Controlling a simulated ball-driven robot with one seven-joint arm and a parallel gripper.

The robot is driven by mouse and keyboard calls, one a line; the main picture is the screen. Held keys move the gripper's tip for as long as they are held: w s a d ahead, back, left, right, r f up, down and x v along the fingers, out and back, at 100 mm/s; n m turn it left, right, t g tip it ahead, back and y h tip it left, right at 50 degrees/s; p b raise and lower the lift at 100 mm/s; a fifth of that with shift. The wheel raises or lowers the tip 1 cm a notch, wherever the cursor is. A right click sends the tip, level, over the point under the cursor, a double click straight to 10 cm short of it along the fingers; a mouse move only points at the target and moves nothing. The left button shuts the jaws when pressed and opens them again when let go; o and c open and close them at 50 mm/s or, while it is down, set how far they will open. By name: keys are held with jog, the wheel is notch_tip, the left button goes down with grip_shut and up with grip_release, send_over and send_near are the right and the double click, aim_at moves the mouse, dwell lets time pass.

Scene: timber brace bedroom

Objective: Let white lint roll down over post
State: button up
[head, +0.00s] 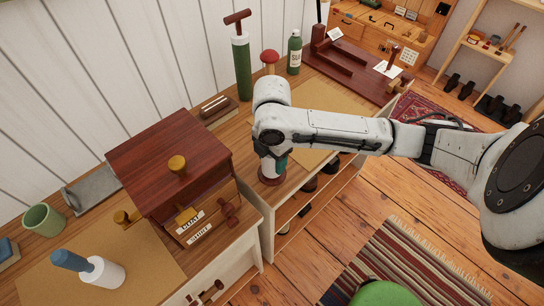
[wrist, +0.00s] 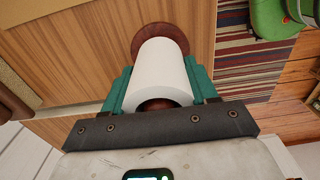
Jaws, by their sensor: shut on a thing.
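The white lint roll (wrist: 160,72) is between the two green fingers of my gripper (wrist: 162,82), which is shut on it. In the wrist view, a brown round shape (wrist: 156,104) shows in the roll's near end; I cannot tell whether it is the post's top or the roll's core. The post's dark red round base (wrist: 160,33) shows beyond the roll's far end. In the head view, my gripper (head: 281,163) points down above this base (head: 271,179) at the bench's front edge, and the roll is hidden. I cannot tell whether the roll touches the base.
A green pump (head: 242,68), a red-capped post (head: 269,60) and a green bottle (head: 294,52) stand behind. The tan mat (head: 325,105) is largely clear.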

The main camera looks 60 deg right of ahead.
jog(key=shift+f, duration=0.1)
jog(key=o, duration=1.1)
jog(key=shift+o, duration=0.2)
notch_tip(320, 180, up, 11)
jog(key=shift+f, duration=0.1)
dwell(0.6)
